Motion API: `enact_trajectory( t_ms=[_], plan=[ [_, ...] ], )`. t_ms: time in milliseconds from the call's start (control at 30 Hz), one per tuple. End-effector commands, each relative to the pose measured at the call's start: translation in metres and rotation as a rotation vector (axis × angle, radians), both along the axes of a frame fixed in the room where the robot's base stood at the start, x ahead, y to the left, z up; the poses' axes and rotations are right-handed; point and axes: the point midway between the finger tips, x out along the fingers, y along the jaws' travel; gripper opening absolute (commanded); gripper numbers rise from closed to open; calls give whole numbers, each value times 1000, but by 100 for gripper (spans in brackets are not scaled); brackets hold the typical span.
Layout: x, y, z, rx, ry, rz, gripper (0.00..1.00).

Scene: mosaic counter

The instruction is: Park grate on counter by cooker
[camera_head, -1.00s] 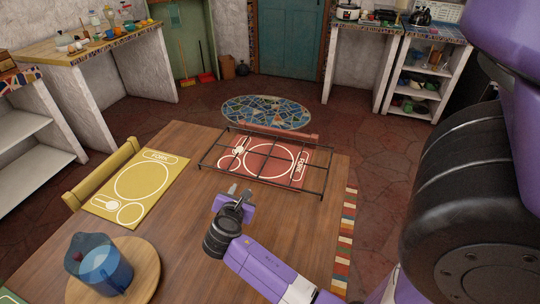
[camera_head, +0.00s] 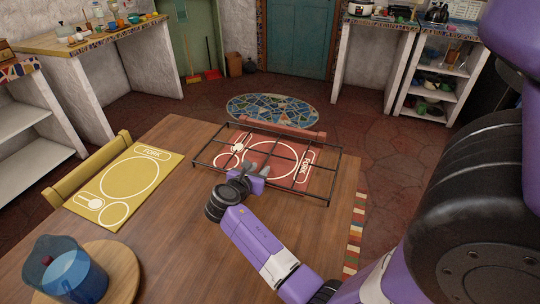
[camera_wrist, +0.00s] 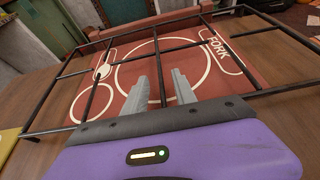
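The grate (camera_head: 334,180), a thin black wire frame with crossing bars, lies on the wooden table (camera_head: 160,215) over the red placemat (camera_head: 268,160). My gripper (camera_head: 250,170) is at the grate's near side, close to its middle. In the wrist view its two grey fingers (camera_wrist: 161,84) stand apart, with a middle bar of the grate (camera_wrist: 158,60) running between them. I cannot tell whether the fingers touch the bar. The cooker and the counter by it are not clearly recognisable in view.
A blue pitcher (camera_head: 70,268) stands on a round board at the lower left. A yellow placemat (camera_head: 128,177) lies left of the grate. A chair back (camera_head: 285,131) is at the table's far edge. Counters line the walls, with open floor between.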

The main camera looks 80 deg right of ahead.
Motion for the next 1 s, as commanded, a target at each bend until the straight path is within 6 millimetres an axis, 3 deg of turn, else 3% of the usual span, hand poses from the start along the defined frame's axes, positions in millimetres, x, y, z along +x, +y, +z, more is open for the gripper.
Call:
enact_trajectory(
  t_ms=[233, 567, 733, 1000],
  plan=[
    [-4, -31, -15, 1, 0, -2, 33],
    [-5, -37, -17, 1, 0, 0, 33],
    [-5, -37, -17, 0, 0, 0, 0],
    [-5, -37, -17, 0, 0, 0, 0]
  ],
)
